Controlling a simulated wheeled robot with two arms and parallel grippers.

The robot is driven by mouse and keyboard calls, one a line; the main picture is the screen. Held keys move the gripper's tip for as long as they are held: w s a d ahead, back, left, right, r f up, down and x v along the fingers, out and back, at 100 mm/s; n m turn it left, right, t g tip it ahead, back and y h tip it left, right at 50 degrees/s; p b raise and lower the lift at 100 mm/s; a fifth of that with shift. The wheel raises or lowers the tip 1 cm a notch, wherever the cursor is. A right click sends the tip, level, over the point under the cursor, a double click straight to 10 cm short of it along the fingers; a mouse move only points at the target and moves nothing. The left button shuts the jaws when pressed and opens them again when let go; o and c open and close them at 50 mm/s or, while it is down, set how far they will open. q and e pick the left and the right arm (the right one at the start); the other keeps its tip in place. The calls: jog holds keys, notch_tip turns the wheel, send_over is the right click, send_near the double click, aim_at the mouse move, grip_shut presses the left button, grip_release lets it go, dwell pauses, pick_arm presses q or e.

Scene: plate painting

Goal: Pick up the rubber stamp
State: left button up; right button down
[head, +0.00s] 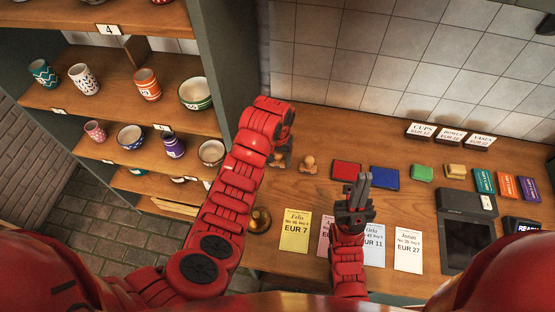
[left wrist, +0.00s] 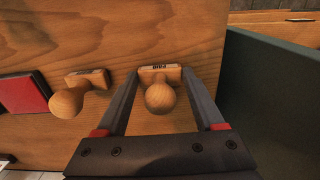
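A wooden rubber stamp (left wrist: 160,95) with a round knob handle and a dark-lettered block shows in the left wrist view. My left gripper (left wrist: 161,74) is open, with one finger on each side of this stamp. I cannot tell whether the fingers touch it. A second wooden stamp (left wrist: 68,102) lies to its left, outside the fingers; it shows in the head view (head: 308,164) too. In the head view my left arm partly hides the first stamp (head: 278,160). My right gripper (head: 357,185) is over the table near the price cards, its finger gap unclear.
Shelves of cups end in a dark upright panel (left wrist: 270,95) beside the left gripper.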

aim_at(278, 154)
pick_arm(q)
jog(key=shift+w+f, duration=0.1)
jog(key=shift+c, duration=1.1)
jog(key=c, duration=0.4)
jog(key=shift+r+b, duration=0.7)
jog(key=r, duration=0.1)
jog(key=r+p, duration=0.2)
jog(key=shift+s+d, duration=0.1)
jog(key=shift+s, duration=0.15)
jog(key=s+d+p, duration=0.1)
jog(key=s+d, duration=0.1)
jog(key=s, duration=0.2)
jog(key=s+d+p, duration=0.2)
jog(key=s+d, duration=0.1)
jog(key=s, duration=0.1)
jog(key=s+d+p, duration=0.1)
jog(key=s+d, duration=0.1)
jog(key=s, duration=0.2)
jog(key=shift+d+r, duration=0.3)
jog(key=shift+d, duration=0.05)
jog(key=shift+s+d, duration=0.35)
jog(key=shift+s, duration=0.2)
